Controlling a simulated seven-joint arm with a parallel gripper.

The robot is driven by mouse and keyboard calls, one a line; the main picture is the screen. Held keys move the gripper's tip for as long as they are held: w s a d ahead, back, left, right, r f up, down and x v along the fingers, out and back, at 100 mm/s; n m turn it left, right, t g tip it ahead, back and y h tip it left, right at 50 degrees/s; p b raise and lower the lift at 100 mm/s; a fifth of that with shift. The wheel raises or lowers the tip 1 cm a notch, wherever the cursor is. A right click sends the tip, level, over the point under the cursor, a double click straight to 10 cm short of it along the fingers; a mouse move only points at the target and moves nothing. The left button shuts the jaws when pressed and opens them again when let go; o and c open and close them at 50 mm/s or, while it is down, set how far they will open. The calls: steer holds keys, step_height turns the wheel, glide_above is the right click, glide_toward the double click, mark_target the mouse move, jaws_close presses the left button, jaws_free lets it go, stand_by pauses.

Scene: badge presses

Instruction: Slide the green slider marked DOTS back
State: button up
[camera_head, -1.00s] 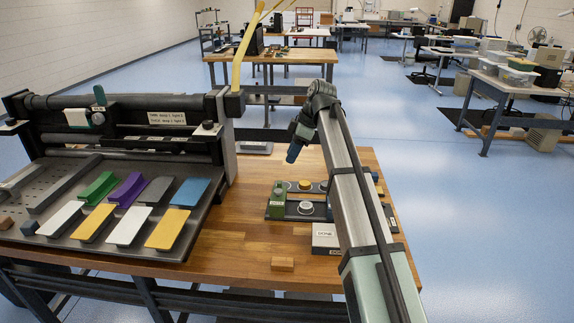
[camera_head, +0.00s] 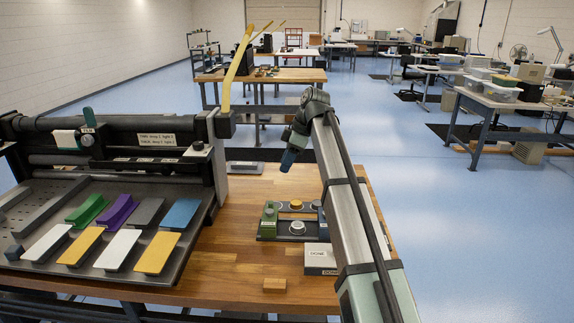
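A small green block (camera_head: 269,220), which looks like the slider, stands at the left end of a dark control panel (camera_head: 266,237) on the wooden bench. Its marking is too small to read. The panel also carries a white round knob (camera_head: 297,227) and a yellow one (camera_head: 296,205). My gripper (camera_head: 289,157) is in the air above and behind the panel, with a dark blue tip pointing down. It is apart from the green block. Whether its fingers are open or shut does not show. My arm covers the panel's right part.
A large press (camera_head: 110,140) with a green lever (camera_head: 88,118) fills the left of the bench. Coloured strips lie on its sloping tray (camera_head: 190,240). A grey-white box marked DONE (camera_head: 321,259) and a small wooden block (camera_head: 274,284) lie in front. Bare bench lies left of the panel.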

step_height(320, 180, up, 6)
steer(key=shift+f, duration=0.1)
stand_by(0.7)
